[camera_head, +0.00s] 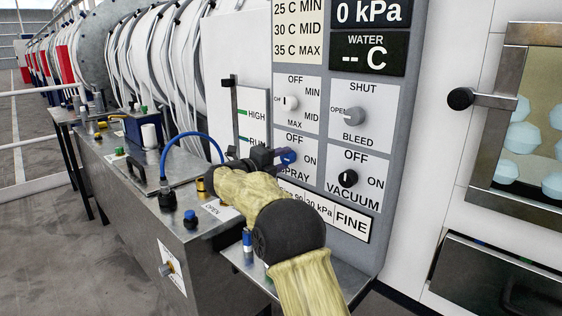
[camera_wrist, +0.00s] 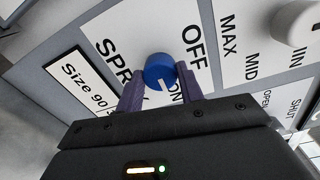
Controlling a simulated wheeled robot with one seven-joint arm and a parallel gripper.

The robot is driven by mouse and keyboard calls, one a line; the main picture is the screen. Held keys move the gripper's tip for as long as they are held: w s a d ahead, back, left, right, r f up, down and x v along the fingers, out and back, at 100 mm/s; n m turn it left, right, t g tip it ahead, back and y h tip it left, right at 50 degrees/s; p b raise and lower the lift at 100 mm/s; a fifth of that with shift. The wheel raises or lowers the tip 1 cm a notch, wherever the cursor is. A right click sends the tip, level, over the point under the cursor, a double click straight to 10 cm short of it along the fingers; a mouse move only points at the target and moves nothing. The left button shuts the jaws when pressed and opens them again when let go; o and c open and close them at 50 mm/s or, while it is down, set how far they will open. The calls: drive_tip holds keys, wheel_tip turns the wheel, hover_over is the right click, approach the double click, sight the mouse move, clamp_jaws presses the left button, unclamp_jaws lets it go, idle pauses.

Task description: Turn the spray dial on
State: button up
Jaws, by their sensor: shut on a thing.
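The spray dial is a round blue knob (camera_head: 288,157) on the grey control panel (camera_head: 392,150), on a white plate marked OFF, ON and SPRAY. In the wrist view the same dial (camera_wrist: 158,66) sits between the two dark fingers of my gripper (camera_wrist: 160,88), one finger on each side. My gripper (camera_head: 281,158) is shut on the dial in the head view, reaching it from the left. The dial's pointer is partly hidden, so I cannot tell its exact setting. The ON word is partly covered by a finger in the wrist view.
A vacuum dial (camera_head: 348,178) is right of the spray dial. A white MIN/MID/MAX dial (camera_head: 291,103) is above, and a grey bleed dial (camera_head: 355,115) is at upper right. A metal cabinet (camera_head: 130,195) with fittings and a blue hose (camera_head: 190,135) stands at left.

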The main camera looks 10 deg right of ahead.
drive_tip(key=o, duration=1)
drive_tip(key=shift+a, duration=0.1)
drive_tip(key=v, duration=1.7)
drive_tip(key=shift+a+f, duration=0.1)
drive_tip(key=shift+f, duration=0.05)
